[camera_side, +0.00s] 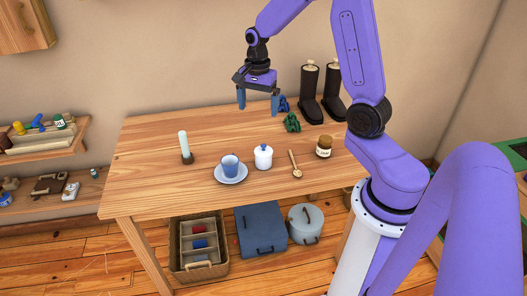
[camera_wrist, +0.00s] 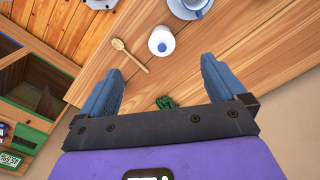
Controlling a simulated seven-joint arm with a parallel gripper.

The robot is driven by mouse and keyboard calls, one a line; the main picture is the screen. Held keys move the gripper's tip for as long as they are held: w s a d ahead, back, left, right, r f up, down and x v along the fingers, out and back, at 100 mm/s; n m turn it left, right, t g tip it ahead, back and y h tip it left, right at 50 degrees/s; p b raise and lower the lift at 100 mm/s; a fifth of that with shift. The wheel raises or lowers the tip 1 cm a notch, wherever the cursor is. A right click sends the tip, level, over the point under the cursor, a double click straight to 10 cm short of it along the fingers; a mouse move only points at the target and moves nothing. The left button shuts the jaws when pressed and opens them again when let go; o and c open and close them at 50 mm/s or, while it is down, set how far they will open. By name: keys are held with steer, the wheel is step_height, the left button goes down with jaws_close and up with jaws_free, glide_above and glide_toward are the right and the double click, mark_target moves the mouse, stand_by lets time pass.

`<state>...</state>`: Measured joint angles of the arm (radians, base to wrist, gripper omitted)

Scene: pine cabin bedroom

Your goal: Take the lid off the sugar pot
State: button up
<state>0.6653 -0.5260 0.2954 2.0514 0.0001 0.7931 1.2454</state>
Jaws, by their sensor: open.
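The sugar pot (camera_side: 263,160) is a small white pot standing upright on the wooden table. Its white lid with a blue knob (camera_side: 264,148) sits on top of it. In the wrist view the sugar pot (camera_wrist: 162,42) shows from above, beyond my fingers, with the blue knob in its middle. My gripper (camera_side: 258,100) is open and empty, raised above the back of the table, behind the pot and well apart from it. In the wrist view the two blue fingers of my gripper (camera_wrist: 160,80) are spread wide with nothing between them.
Left of the pot a blue cup (camera_side: 230,166) stands on a saucer (camera_side: 231,180); a candle (camera_side: 184,145) is farther left. A wooden spoon (camera_side: 295,166) and a brown jar (camera_side: 324,147) are on the right. Green figure (camera_side: 292,122) and dark boots (camera_side: 309,90) stand behind.

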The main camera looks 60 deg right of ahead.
mark_target(264, 145)
steer(key=d+f+m, duration=0.1)
steer(key=f, duration=0.5)
steer(key=d+f, duration=0.1)
steer(key=f, duration=0.5)
steer(key=d+f+m, duration=0.1)
steer(key=f, duration=0.5)
steer(key=shift+w+d+f+m, duration=0.15)
steer(key=shift+w+d+m, duration=0.15)
steer(key=shift+d, duration=0.1)
steer(key=c, duration=1.1)
